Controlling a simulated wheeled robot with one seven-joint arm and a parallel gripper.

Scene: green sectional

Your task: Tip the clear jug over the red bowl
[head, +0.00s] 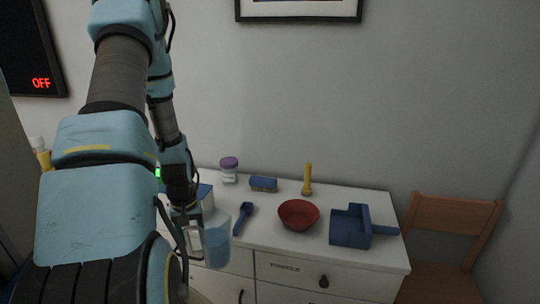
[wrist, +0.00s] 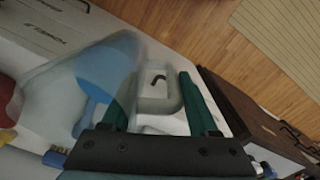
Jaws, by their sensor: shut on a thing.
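The clear jug (head: 216,243) has bluish contents and hangs in front of the dresser's front edge, looking roughly upright. My gripper (head: 188,222) is shut on its handle, at the jug's left side. In the wrist view the jug (wrist: 85,80) is blurred, and its handle (wrist: 158,104) sits between the gripper fingers (wrist: 160,92). The red bowl (head: 298,215) stands on the dresser top, to the right of the jug and apart from it. In the wrist view only a red patch of what looks like the bowl (wrist: 6,136) shows at the left edge.
On the white dresser (head: 345,262) lie a blue scoop (head: 243,217), a blue brush (head: 263,184), a purple-lidded jar (head: 229,171), a yellow-orange bottle-like item (head: 307,180) and a blue dustpan-like item (head: 352,228). A wooden chair (head: 455,222) stands right. My arm hides the dresser's left part.

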